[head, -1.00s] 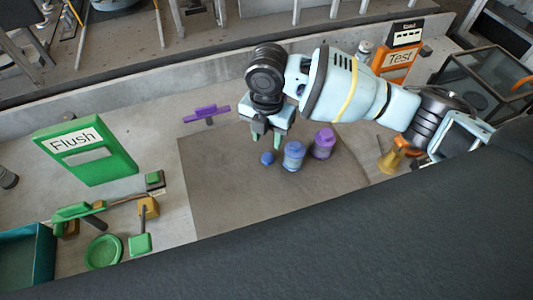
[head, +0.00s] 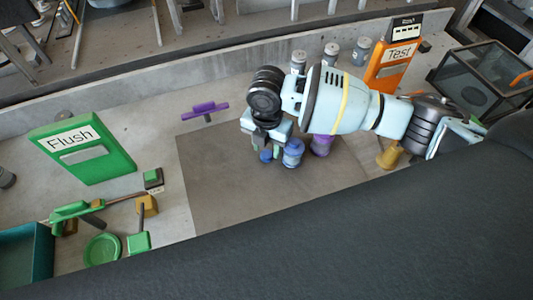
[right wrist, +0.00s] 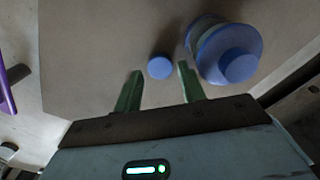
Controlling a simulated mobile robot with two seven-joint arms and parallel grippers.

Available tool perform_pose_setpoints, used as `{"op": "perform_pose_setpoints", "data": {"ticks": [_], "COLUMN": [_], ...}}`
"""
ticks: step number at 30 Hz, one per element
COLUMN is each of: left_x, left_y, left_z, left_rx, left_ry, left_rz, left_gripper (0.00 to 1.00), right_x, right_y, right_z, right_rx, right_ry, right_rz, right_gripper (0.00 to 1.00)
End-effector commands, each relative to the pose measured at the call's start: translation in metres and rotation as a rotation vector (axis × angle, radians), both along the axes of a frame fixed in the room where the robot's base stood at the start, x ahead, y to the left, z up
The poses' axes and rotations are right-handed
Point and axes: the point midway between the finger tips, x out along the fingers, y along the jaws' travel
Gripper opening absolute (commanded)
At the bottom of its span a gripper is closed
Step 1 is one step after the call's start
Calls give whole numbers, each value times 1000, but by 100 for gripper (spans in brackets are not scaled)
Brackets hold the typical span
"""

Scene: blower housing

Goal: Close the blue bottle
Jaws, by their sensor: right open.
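The blue bottle (head: 292,153) stands upright on the grey mat; in the right wrist view (right wrist: 228,55) it is just right of my right finger. A small round blue cap (head: 266,156) lies apart from it, to its left. My right gripper (head: 269,150) is low over the cap and partly hides it. In the right wrist view the cap (right wrist: 161,68) sits between and slightly ahead of the open green fingertips (right wrist: 160,75), with gaps on both sides. My left gripper is not in view.
A purple bottle (head: 321,145) stands right of the blue one, partly hidden by my arm. A purple T-shaped piece (head: 205,111) lies behind the mat (head: 225,195). Several grey-lidded jars (head: 331,55) stand at the back. The front left of the mat is clear.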

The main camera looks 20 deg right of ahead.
Motion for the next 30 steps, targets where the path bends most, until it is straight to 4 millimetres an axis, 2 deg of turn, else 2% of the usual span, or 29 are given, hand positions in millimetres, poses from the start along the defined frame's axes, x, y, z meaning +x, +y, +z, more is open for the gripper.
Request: {"op": "perform_pose_setpoints", "data": {"ticks": [5,16,17,24,30], "left_x": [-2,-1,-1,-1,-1], "left_y": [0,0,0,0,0], "left_z": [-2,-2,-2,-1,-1], "left_rx": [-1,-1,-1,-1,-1], "left_ry": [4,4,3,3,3], "left_rz": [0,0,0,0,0], "left_gripper": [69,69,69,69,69], "right_x": [-1,0,0,0,0], "right_y": [0,0,0,0,0], "right_z": [-18,-20,-20,-19,-19], "right_rx": [0,1,1,1,1], "right_ry": [1,-1,-1,-1,-1], "right_rz": [1,1,1,1,1], "right_gripper": [40,40,39,8,5]}}
